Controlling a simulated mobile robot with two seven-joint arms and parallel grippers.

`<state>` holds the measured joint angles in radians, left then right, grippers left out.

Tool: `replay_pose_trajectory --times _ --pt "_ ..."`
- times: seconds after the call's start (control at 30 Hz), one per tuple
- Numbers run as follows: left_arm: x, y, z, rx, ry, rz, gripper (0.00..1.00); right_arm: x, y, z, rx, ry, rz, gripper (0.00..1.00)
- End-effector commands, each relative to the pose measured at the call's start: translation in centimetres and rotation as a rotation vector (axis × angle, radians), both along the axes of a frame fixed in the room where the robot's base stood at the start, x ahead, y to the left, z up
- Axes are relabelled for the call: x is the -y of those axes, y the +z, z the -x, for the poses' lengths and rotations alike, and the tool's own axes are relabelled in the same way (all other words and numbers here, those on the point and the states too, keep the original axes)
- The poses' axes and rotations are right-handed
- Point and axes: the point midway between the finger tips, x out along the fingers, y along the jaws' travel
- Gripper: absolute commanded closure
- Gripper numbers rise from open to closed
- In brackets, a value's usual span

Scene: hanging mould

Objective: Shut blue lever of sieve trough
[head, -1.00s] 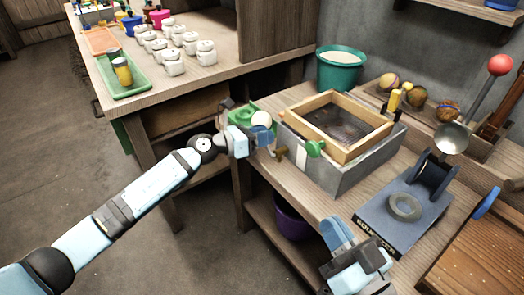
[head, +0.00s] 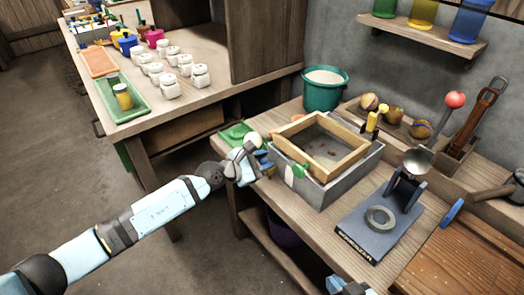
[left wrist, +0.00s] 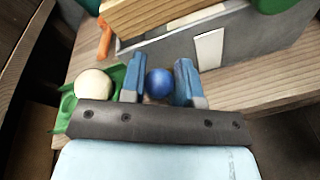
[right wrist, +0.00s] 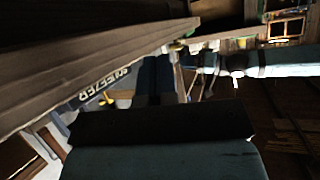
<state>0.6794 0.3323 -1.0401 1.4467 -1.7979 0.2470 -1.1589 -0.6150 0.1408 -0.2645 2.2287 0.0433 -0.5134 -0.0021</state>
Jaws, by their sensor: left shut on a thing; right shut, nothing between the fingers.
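The sieve trough (head: 343,181) is a grey box on the bench, with a wooden-framed sieve (head: 287,145) on top and a white plate on its near side. My left gripper (head: 259,163) is at the trough's left near corner. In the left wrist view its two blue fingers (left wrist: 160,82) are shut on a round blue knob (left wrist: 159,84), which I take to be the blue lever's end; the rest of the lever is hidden. My right gripper (right wrist: 156,80) is shut and empty, low beside the bench; only part of that arm shows at the head view's bottom edge.
A green holder (head: 235,132) with a cream ball (left wrist: 93,85) stands close beside my left gripper. An orange handle (left wrist: 104,39) and a green knob (head: 300,171) are on the trough. A teal bucket (head: 322,92) stands behind; a blue-grey stand (head: 372,228) is to the right.

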Motion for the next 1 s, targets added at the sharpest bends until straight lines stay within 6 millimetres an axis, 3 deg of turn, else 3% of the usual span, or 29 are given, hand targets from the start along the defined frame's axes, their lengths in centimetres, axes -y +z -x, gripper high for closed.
replay_pose_trajectory --times 0.67,0.7,0.8,1.0 --pt "-0.28 -0.67 0.13 0.056 0.005 -0.055 1.0 0.18 -0.04 0.07 -0.013 -0.004 0.014 1.0" --pt "-0.27 -0.67 0.14 0.056 0.005 -0.055 0.67 0.18 -0.04 0.07 -0.013 -0.004 0.014 1.0" --pt "-0.2 -0.58 0.15 0.056 0.004 -0.053 0.44 0.19 -0.02 0.06 -0.012 -0.004 0.014 1.0" --pt "-0.02 -0.25 0.17 0.057 0.003 -0.046 0.43 0.18 0.07 0.04 -0.011 -0.004 0.012 1.0"
